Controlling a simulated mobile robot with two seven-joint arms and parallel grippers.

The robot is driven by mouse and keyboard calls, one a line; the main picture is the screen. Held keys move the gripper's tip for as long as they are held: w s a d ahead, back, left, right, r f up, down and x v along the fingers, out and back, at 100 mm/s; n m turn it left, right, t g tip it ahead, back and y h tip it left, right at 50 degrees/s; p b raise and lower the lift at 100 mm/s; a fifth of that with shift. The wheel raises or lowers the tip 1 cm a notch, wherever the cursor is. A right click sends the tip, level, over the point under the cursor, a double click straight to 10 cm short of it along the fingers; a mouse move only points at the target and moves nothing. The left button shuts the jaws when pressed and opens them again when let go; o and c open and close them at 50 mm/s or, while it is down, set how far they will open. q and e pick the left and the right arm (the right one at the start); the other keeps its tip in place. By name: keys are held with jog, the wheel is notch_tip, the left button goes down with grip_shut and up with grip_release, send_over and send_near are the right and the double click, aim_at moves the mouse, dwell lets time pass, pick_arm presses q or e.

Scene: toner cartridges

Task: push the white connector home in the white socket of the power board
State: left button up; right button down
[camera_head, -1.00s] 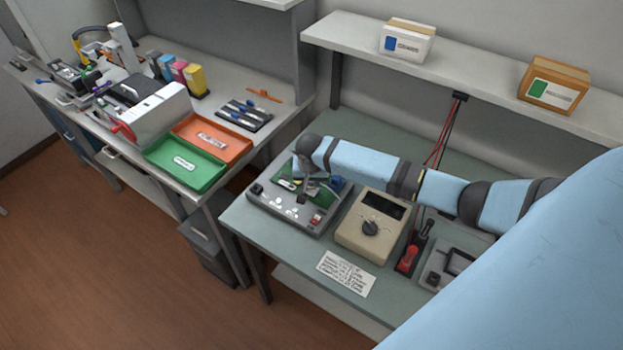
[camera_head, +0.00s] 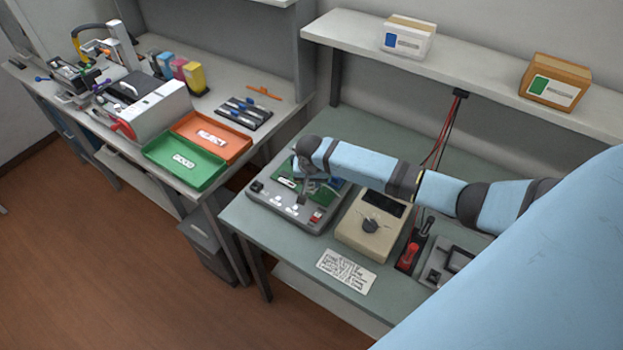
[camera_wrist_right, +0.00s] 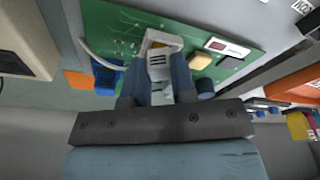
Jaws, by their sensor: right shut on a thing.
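The green power board (camera_head: 285,169) lies on a grey test fixture (camera_head: 262,203) on the right-hand bench. It also shows in the right wrist view (camera_wrist_right: 110,22). My right gripper (camera_head: 306,190) is over the board, and my wrist hides part of it. In the right wrist view my right gripper (camera_wrist_right: 158,78) is shut on the white connector (camera_wrist_right: 159,67), held between both fingers. The connector is at the white socket (camera_wrist_right: 157,40) on the board. I cannot tell how deep it sits. A white cable (camera_wrist_right: 95,56) curves beside it. My left gripper is not in view.
A beige meter (camera_head: 362,238) stands right of the fixture, with red and black probes (camera_head: 410,256) beyond it. On the board, blue parts (camera_wrist_right: 104,75) and a yellow part (camera_wrist_right: 200,61) flank the connector. A paper note (camera_head: 346,272) lies in front.

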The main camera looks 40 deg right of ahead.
jog(key=c, duration=0.9)
grip_release()
jog(key=shift+o, duration=0.2)
jog(key=shift+r, duration=0.35)
notch_tip(320, 180, up, 13)
jog(key=s+a+b, duration=0.1)
jog(key=s, duration=0.1)
jog(key=shift+a, duration=0.35)
jog(key=shift+f, duration=0.1)
